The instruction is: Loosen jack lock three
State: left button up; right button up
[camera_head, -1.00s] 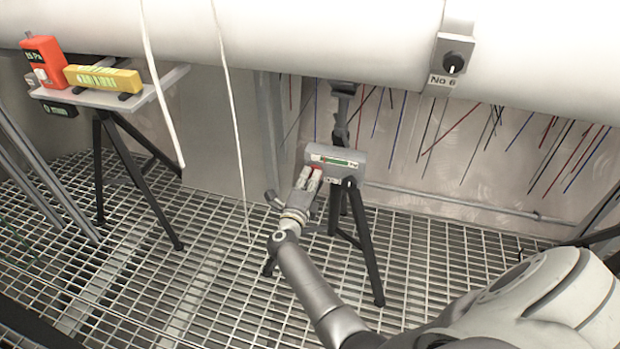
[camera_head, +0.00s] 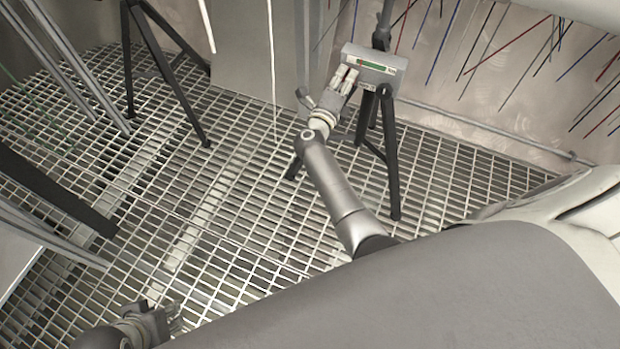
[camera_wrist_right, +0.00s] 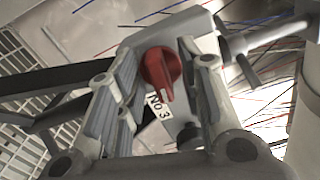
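The jack lock is a red round knob (camera_wrist_right: 160,72) with a white "No 3" label (camera_wrist_right: 158,106) below it, on a grey box (camera_head: 374,65) with a green display. The box stands on a black tripod (camera_head: 390,140). My right gripper (camera_head: 343,78) is at the box's left end, hiding the knob in the head view. In the right wrist view, the right gripper (camera_wrist_right: 157,62) is open, with one finger on each side of the knob; contact cannot be told. My left gripper (camera_head: 174,316) is low at the bottom left, away from the box, its opening unclear.
The floor is a steel grating (camera_head: 190,200), open between the box's tripod and another tripod (camera_head: 165,75) at the upper left. Grey posts (camera_head: 60,60) stand at far left. A white hanging cable (camera_head: 272,70) is left of the box.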

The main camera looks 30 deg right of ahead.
jog(key=s+a+r+m+b, duration=0.1)
jog(key=s+a+m+b, duration=0.65)
jog(key=m+b, duration=0.85)
jog(key=w+a+f+n+t+y+p, duration=0.1)
jog(key=w+a+n+t+y+p, duration=0.2)
jog(key=n+p, duration=0.6)
jog(key=w+a+n+t+y+p, duration=0.1)
jog(key=a+n+t+y+p, duration=0.3)
jog(key=n, duration=0.9)
jog(key=s+a+f+n+g+y+p, duration=0.3)
jog(key=s+f+n+y+p, duration=0.1)
jog(key=s+f+n+p, duration=0.3)
jog(key=s+a+f+n+g+y+p, duration=0.3)
jog(key=s+f+n+p, duration=0.5)
jog(key=f+n, duration=0.3)
jog(key=shift+s+f+g+y+p, duration=0.3)
jog(key=shift+s+f+g+y, duration=0.25)
jog(key=shift+f+g, duration=0.3)
